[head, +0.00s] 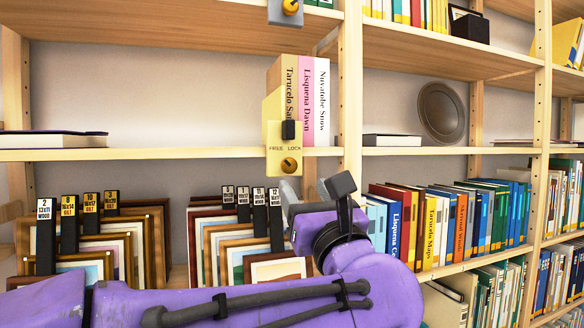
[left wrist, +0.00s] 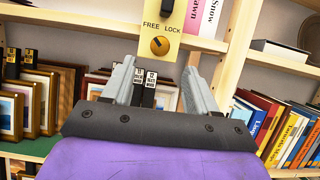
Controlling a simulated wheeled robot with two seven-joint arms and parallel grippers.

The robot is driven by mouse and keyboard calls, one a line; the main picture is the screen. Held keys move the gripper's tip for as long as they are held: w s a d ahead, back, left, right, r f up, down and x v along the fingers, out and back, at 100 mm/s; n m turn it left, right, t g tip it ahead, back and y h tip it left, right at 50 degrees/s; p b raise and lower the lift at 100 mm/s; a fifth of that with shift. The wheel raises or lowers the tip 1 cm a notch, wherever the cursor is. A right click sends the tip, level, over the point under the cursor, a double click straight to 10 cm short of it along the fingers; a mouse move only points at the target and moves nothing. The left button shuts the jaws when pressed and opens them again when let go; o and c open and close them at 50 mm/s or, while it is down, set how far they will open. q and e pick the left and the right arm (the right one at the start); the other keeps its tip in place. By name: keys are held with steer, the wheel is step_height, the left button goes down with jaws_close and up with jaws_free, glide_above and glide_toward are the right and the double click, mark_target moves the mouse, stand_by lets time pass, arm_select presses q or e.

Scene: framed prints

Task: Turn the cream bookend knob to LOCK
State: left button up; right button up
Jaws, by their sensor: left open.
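The cream bookend (head: 271,108) stands on the middle shelf against a few upright books. Its lower plate hangs over the shelf edge with a brass knob (head: 289,165) under the words FREE and LOCK. The knob also shows in the left wrist view (left wrist: 159,45), where its dark mark appears to slant up and left, toward FREE. My left gripper (head: 314,190) is open and empty, just below and a little right of the knob. In the left wrist view its two fingers (left wrist: 160,72) stand apart, with the knob beyond and between them. My right gripper is not in view.
A wooden upright (head: 350,90) stands right of the bookend. Framed prints with black number tags (head: 229,196) fill the shelf below. Books (head: 450,225) line the lower right shelves. Another knob (head: 290,7) on a grey plate hangs from the shelf above.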

mark_target(290, 168)
arm_select(q)
steer(key=p+x, duration=0.3)
steer(key=x, duration=0.4)
steer(key=shift+w+r, duration=0.15)
steer(key=shift+r, duration=0.05)
steer(key=shift+w+a+p, duration=0.2)
steer(key=shift+w+p, duration=0.1)
steer(key=shift+w, duration=0.15)
steer(key=c, duration=1)
